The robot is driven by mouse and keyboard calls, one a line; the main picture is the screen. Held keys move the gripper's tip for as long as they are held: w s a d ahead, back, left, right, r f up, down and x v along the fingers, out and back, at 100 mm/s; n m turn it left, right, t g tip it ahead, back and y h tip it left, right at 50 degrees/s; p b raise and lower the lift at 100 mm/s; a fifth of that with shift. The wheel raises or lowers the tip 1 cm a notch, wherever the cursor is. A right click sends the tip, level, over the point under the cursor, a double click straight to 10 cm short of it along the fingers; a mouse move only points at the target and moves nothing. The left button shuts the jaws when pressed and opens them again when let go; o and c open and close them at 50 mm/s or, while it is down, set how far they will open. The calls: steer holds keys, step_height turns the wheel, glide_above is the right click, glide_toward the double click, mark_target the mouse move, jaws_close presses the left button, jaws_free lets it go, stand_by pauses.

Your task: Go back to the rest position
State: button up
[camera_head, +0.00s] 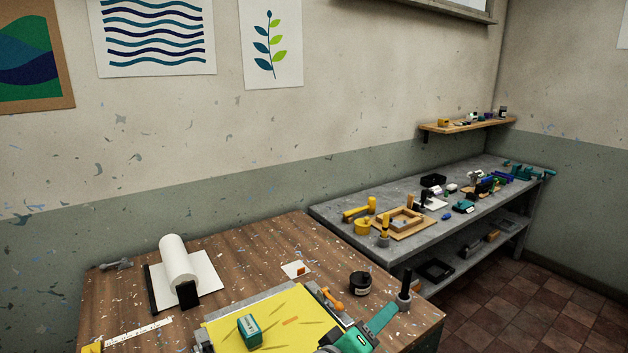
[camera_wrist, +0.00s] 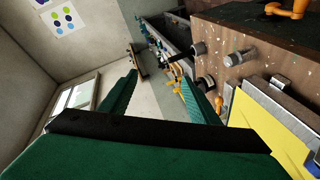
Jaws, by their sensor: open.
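My gripper (camera_wrist: 160,77) is open in the wrist view. Its two green fingers are spread apart with nothing between them. In the head view a green and teal part that looks like my gripper (camera_head: 362,334) shows at the bottom edge, over or beside the right side of the screen. The hinged screen has a yellow sheet (camera_head: 275,322) in a grey frame and lies on the wooden table (camera_head: 120,300). The yellow sheet also shows at the right of the wrist view (camera_wrist: 260,130).
A black jar (camera_head: 360,284), an orange-handled tool (camera_head: 332,299) and a dark upright handle (camera_head: 405,288) stand near the screen. A white roll (camera_head: 178,260) is at the back left. A grey workbench (camera_head: 340,215) with many tools stands behind right. Open floor (camera_head: 530,310) lies right of the table.

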steer(key=s+a+f+n+t+y, duration=0.2)
steer(key=s+a+f+y, duration=0.15)
steer(key=s+f, duration=0.55)
steer(key=s+a+f+n+t+y, duration=0.25)
steer(key=s+f+y, duration=0.35)
steer(key=f, duration=0.6)
steer(key=s+a+f+m, duration=0.1)
steer(key=s+a+m, duration=0.1)
steer(key=s, duration=0.6)
steer(key=s+a+f+m, duration=0.1)
steer(key=s+m, duration=0.3)
steer(key=s, duration=0.4)
steer(key=s+a+f+m+g, duration=0.1)
steer(key=s+a+m, duration=0.2)
steer(key=s, duration=0.5)
steer(key=shift+s+a+f, duration=0.25)
steer(key=shift+a+f, duration=0.05)
steer(key=shift+f, duration=0.05)
steer(key=shift+y, duration=0.25)
steer(key=shift+c, duration=0.3)
steer(key=c, duration=0.5)
steer(key=shift+d, duration=0.1)
steer(key=shift+c, duration=0.4)
